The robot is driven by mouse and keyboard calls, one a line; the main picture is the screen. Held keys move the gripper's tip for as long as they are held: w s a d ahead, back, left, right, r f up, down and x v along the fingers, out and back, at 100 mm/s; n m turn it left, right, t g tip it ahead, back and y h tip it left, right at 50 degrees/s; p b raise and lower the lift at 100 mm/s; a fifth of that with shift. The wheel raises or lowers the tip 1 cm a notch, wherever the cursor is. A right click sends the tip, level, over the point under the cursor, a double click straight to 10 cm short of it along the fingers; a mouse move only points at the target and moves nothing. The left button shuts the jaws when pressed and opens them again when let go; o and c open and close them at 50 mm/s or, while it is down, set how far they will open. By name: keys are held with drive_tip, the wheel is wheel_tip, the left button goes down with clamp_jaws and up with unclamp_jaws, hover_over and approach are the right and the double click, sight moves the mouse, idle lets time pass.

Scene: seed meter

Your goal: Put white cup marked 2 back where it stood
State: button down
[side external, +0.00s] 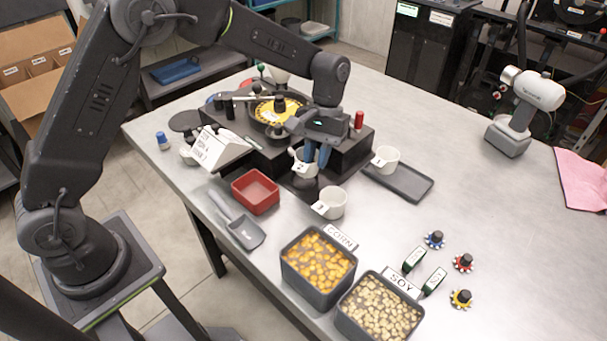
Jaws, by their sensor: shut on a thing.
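The white cup marked 2 (303,168) is in the jaws of my gripper (318,158), at the front of the black seed meter (345,145). It looks upright, and its label faces the camera. My gripper points down with blue fingers and is shut on the cup; the fingers hide part of it. A dark foot or pad shows just below the cup; I cannot tell whether the cup touches it. A second white cup (334,201) stands on the table to the right and nearer the camera. A third white cup (387,157) stands on a dark tray (412,185).
A red bin (255,192), a grey scoop (245,232), a corn bin (318,268) and a soy bin (380,308) stand along the near side. A folded white sign (215,148) stands at left. The table's right part is mostly clear, with a handheld device (525,105) beyond.

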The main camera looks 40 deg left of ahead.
sight(313, 166)
drive_tip(key=shift+r, duration=0.1)
drive_tip(key=shift+r, duration=1.45)
drive_tip(key=shift+r, duration=0.1)
drive_tip(key=shift+r, duration=0.35)
wheel_tip(313, 166, up, 5)
drive_tip(key=w+d+n+h, duration=0.2)
drive_tip(key=w+d+n, duration=0.2)
drive_tip(key=w+d, duration=0.45)
drive_tip(key=shift+t, duration=0.4)
drive_tip(key=shift+s+d+f, duration=0.1)
drive_tip(key=shift+s+f, duration=0.1)
drive_tip(key=shift+f, duration=2.85)
drive_tip(key=shift+s+d+f, duration=0.1)
drive_tip(key=shift+s+f, duration=0.05)
drive_tip(key=shift+f, duration=2.9)
drive_tip(key=shift+f, duration=0.45)
